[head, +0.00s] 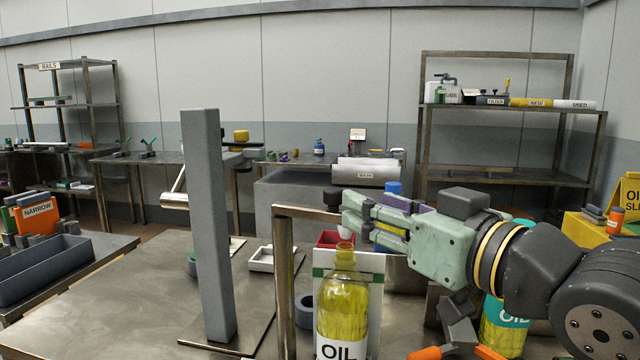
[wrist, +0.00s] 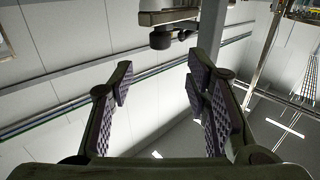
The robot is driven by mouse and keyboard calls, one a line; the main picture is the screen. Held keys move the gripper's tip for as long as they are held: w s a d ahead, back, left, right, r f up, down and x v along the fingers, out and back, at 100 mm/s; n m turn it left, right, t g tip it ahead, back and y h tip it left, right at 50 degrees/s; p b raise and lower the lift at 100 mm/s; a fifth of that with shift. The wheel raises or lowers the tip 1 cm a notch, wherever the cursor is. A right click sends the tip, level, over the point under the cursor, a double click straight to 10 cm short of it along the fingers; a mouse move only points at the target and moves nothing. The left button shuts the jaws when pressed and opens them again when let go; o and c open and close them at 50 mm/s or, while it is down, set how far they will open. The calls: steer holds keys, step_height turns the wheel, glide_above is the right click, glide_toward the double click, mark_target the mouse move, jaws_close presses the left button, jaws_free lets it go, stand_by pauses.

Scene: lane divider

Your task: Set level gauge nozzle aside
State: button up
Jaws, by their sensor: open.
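I cannot tell for certain which part is the level gauge nozzle. A dark round fitting (head: 333,198) sits by the end of the metal stand's arm (head: 300,211); similar dark cylinders (wrist: 160,39) show ahead of the fingers in the wrist view. A small white piece (head: 345,232) shows just above the neck of a yellow oil bottle (head: 343,300), below my fingers. My gripper (head: 352,212) is beside the fitting and above the bottle. In the wrist view, my gripper (wrist: 160,80) has its fingers apart with nothing between them.
A tall grey post (head: 208,230) stands left of the bottle on the metal table (head: 120,310). A white tray (head: 262,262) and a red bin (head: 328,239) lie behind. Another oil bottle (head: 503,325) and orange-handled tools (head: 432,352) are at right front. The table's left front is clear.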

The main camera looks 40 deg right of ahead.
mark_target(340, 192)
steer(key=w+p, duration=0.1)
steer(key=w, duration=0.2)
steer(key=w+p, duration=0.1)
steer(key=w, duration=0.2)
steer(key=w+d+p, duration=0.1)
steer(key=w, duration=0.2)
steer(key=shift+w, duration=0.4)
jaws_close()
stand_by(0.4)
